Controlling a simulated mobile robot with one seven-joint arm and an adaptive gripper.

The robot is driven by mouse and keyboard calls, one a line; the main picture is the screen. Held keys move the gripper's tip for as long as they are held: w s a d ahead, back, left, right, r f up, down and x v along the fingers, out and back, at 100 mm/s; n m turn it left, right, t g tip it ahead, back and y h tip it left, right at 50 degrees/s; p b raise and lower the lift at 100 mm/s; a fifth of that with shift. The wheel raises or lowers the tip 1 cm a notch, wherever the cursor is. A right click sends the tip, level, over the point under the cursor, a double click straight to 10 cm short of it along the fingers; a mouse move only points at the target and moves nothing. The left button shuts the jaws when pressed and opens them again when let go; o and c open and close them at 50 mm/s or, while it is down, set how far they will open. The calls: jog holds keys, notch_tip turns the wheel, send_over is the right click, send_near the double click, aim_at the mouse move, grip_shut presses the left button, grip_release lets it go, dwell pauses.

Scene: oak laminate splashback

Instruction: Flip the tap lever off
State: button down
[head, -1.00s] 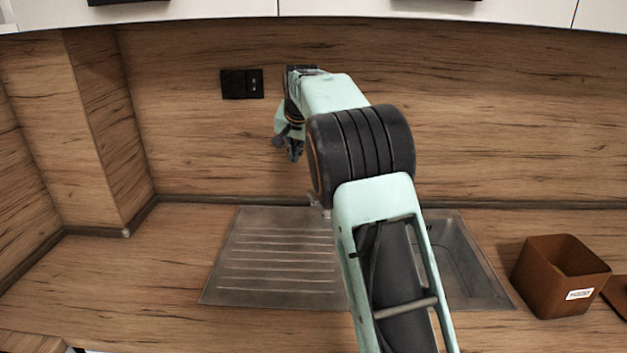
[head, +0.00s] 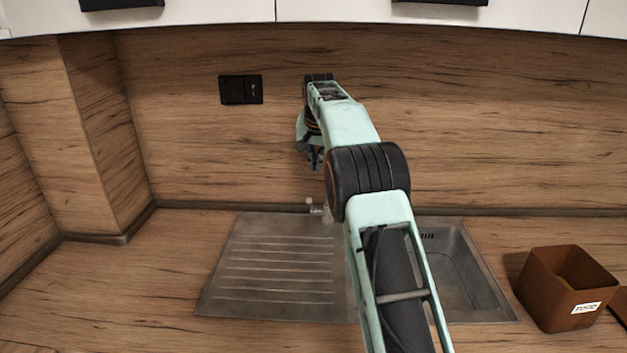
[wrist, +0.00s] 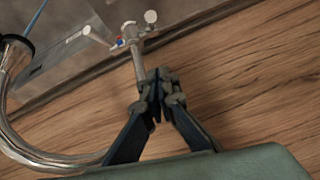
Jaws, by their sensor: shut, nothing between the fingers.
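The tap shows in the wrist view as a chrome body (wrist: 130,35) with small red and blue marks, a pale round knob at each side and a stem running toward my gripper. A curved chrome spout (wrist: 30,145) shows at the left of that view. In the head view only a small part of the tap (head: 316,208) shows behind the sink, the rest hidden by my arm. My gripper (wrist: 157,90) is shut and empty, its tips appearing close to the stem; I cannot tell if they touch. In the head view my gripper (head: 314,163) hangs above the tap, before the splashback.
The sink's ribbed drainboard (head: 275,268) lies left of my arm and its basin (head: 462,275) right. A brown box (head: 566,290) stands on the counter at right. A black socket (head: 241,90) is on the oak splashback. The left counter is clear.

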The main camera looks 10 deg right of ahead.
jog(key=p+x, duration=0.2)
jog(key=x, duration=0.7)
jog(key=shift+w+f, duration=0.15)
jog(key=shift+f, duration=0.05)
jog(key=shift+a+f, duration=0.1)
jog(key=shift+f, duration=0.1)
jog(key=shift+s+a+f, duration=0.2)
jog(key=shift+s+f, duration=0.05)
jog(key=shift+s, duration=0.4)
jog(key=shift+s+a+f+b, duration=0.3)
jog(key=shift+s+a+f, duration=0.05)
jog(key=shift+s+f, duration=0.45)
jog(key=shift+f+b, duration=0.2)
jog(key=shift+b, duration=0.3)
